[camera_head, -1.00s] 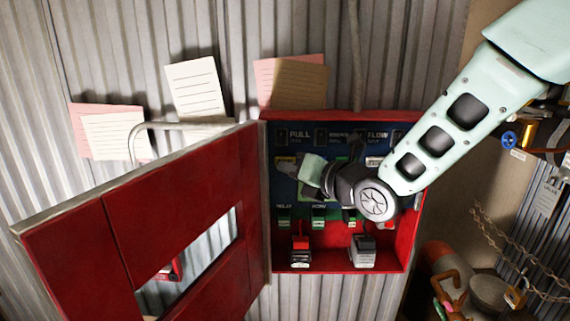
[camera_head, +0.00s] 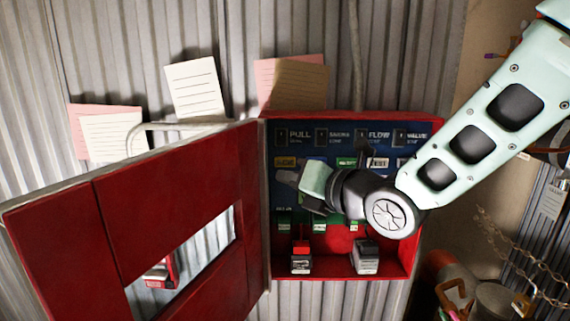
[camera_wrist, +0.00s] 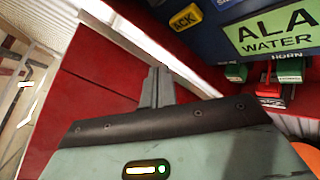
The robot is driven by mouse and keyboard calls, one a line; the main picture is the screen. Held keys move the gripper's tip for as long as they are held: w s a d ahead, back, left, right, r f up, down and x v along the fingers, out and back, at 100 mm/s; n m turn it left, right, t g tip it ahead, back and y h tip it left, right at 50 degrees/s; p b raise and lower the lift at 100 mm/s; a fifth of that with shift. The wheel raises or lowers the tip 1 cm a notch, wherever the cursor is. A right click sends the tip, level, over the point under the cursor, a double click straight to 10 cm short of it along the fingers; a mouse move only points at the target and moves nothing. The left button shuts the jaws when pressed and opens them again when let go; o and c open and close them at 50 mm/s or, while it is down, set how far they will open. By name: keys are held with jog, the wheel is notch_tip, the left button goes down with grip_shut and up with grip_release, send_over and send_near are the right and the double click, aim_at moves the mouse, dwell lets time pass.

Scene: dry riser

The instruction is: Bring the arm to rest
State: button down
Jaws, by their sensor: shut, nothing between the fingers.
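My gripper (camera_head: 286,177) is in front of the open red cabinet, near the left part of its blue label panel. The fingers (camera_wrist: 157,86) are together and empty in the wrist view. My arm comes in from the upper right and hides part of the cabinet's middle and right side. The red cabinet (camera_head: 413,250) is on the corrugated wall. Its red door (camera_head: 180,180) hangs open to the left. The door also fills the left of the wrist view (camera_wrist: 95,85), close to the fingers; I cannot tell whether they touch it.
Two small blocks, one red-topped (camera_head: 301,258) and one grey (camera_head: 365,257), stand on the cabinet floor. Paper notes (camera_head: 193,88) hang on the wall above. A hanging chain (camera_head: 510,245) and an orange-and-grey object (camera_head: 440,265) are at the lower right.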

jog(key=s+d+f+m+g+h+b, duration=0.1)
jog(key=s+d+f+m+g+h, duration=0.15)
jog(key=s+f+m, duration=0.35)
jog(key=s+d+f+m+g+h, duration=0.25)
jog(key=s+f+m, duration=0.2)
jog(key=m, duration=0.35)
jog(key=s+d+f+m+g+h, duration=0.2)
jog(key=s+d+m+g, duration=0.1)
jog(key=s+m, duration=0.4)
jog(key=s+d+f+m+g+h, duration=0.2)
jog(key=s+d+m+g+h, duration=0.1)
jog(key=s+m, duration=0.5)
jog(key=s+d+g+b, duration=0.1)
jog(key=s, duration=0.2)
jog(key=shift+d+f+h, duration=0.15)
jog(key=shift+d+h, duration=0.15)
